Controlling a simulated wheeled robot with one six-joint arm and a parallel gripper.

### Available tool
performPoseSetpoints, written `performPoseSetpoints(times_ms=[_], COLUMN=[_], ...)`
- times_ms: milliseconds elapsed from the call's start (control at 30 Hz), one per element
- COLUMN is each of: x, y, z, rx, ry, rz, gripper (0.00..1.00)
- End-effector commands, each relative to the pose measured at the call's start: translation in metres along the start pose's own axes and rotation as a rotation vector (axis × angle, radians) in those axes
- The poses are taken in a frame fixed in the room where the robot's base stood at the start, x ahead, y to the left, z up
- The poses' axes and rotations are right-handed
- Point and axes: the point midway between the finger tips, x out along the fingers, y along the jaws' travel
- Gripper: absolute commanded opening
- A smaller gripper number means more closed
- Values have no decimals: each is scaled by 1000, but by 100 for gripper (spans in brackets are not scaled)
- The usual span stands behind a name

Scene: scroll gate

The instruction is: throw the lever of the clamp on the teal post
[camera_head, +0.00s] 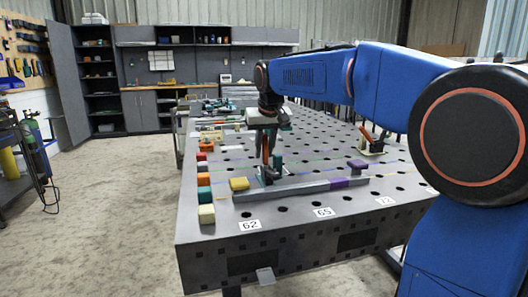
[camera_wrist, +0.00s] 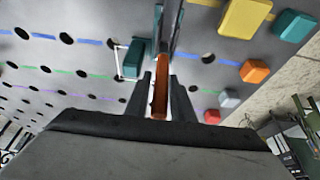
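The teal post (camera_head: 278,160) stands near the front of the perforated table, beside a clamp with an orange lever (camera_head: 265,150) that points up. My gripper (camera_head: 269,122) is above this clamp, pointing down, and hides part of it. In the wrist view, the orange lever (camera_wrist: 160,92) lies between the two dark fingers of my gripper (camera_wrist: 161,80). The fingers are apart with the lever between them; narrow gaps seem to show, and firm contact cannot be seen. A teal block-like piece (camera_wrist: 132,58), likely the post, is left of the lever.
A second clamp with an orange lever (camera_head: 369,137) stands farther right. Several coloured blocks line the table's (camera_head: 210,249) left edge.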

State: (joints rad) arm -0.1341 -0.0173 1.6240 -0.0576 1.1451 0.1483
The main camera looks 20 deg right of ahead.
Motion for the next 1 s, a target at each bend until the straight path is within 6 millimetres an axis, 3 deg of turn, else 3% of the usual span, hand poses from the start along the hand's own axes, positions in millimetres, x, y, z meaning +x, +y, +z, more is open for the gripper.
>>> performPoseSetpoints(times_ms=[367,400,500,767,1000], x=[6,6,6,5,0], y=[0,0,0,0,0], z=[0,0,0,1,10], rx=[0,0,0,0,-1], ry=[1,1,1,19,149], rz=[0,0,0,0,0], gripper=[22,20,0,0,0])
